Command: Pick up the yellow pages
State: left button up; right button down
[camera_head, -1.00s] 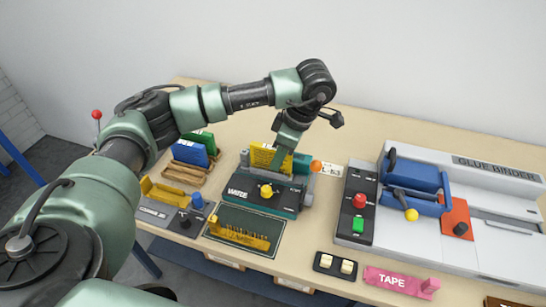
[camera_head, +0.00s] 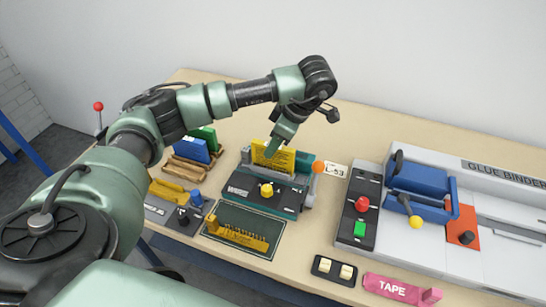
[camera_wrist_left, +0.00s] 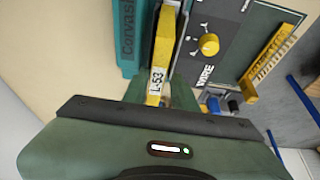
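The yellow pages (camera_head: 272,156) stand upright at the wire machine (camera_head: 240,188), near the middle of the head view. In the left wrist view the yellow pages (camera_wrist_left: 162,50) show edge-on, with an L-53 label on the edge. My left gripper (camera_head: 279,143) reaches down onto their top edge from above. In the wrist view the green fingers of my left gripper (camera_wrist_left: 160,93) lie on both sides of the pages and look closed on them. The lower edge of the pages is hidden behind the machine's front. My right gripper is not in view.
Blue and green blocks (camera_head: 194,149) stand in wooden holders left of the machine. A yellow comb-like piece (camera_head: 236,236) lies on a dark mat in front. The glue binder (camera_head: 450,200) fills the right side. A pink tape holder (camera_head: 395,288) is at the front edge.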

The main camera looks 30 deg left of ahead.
aim_at(269, 168)
pick_arm(q)
jog(key=p+x, duration=0.1)
jog(key=x, duration=0.2)
jog(key=shift+w+a+f, duration=0.1)
jog(key=shift+w+f, duration=0.1)
jog(key=shift+f, duration=0.15)
jog(key=shift+a+f, duration=0.15)
jog(key=shift+f, duration=0.15)
jog(key=shift+f, duration=0.2)
grip_shut()
